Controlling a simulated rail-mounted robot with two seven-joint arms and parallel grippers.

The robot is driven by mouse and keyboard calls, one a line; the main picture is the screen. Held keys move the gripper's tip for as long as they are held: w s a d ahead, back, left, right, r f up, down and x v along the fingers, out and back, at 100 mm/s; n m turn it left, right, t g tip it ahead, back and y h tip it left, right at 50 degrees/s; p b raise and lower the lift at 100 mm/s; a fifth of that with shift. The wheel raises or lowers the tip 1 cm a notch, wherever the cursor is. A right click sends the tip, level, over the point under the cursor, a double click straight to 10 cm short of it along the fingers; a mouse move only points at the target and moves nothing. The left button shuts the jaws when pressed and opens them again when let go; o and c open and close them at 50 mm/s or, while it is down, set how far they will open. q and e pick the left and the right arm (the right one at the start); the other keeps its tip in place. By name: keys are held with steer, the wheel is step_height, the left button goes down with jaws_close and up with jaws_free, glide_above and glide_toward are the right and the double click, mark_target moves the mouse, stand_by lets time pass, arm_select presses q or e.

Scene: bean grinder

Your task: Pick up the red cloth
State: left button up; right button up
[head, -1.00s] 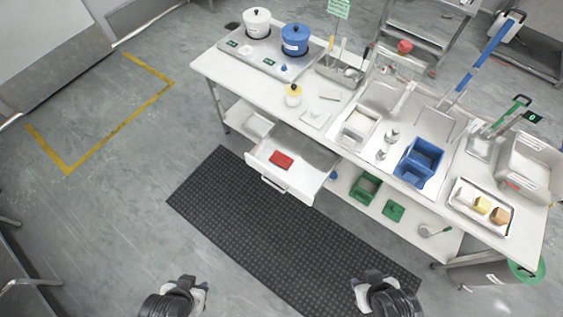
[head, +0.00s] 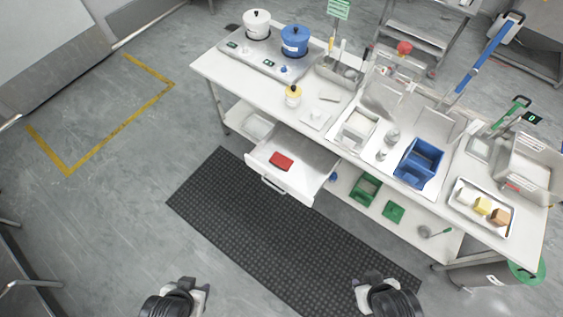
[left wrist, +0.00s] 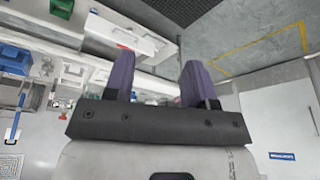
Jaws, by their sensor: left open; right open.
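The red cloth (head: 281,162) lies folded in the open white drawer (head: 300,183) under the front of the table, in the head view. My left gripper (head: 190,290) is at the bottom of the head view, well short of the drawer and apart from the cloth. In the left wrist view its two purple fingers (left wrist: 157,80) stand apart with nothing between them. My right gripper (head: 370,282) is at the bottom right of the head view, far from the cloth, and holds nothing that I can see. Its fingertips are small in the picture.
The white table (head: 345,108) carries a white pot (head: 257,26), a blue pot (head: 295,40), a blue bin (head: 418,163) and a tray with blocks (head: 462,197). A lower shelf holds green containers (head: 366,190). The black mat (head: 270,230) in front is clear.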

arm_select(q)
steer(key=o, duration=0.7)
steer(key=shift+o, duration=0.9)
steer(key=shift+d, duration=0.15)
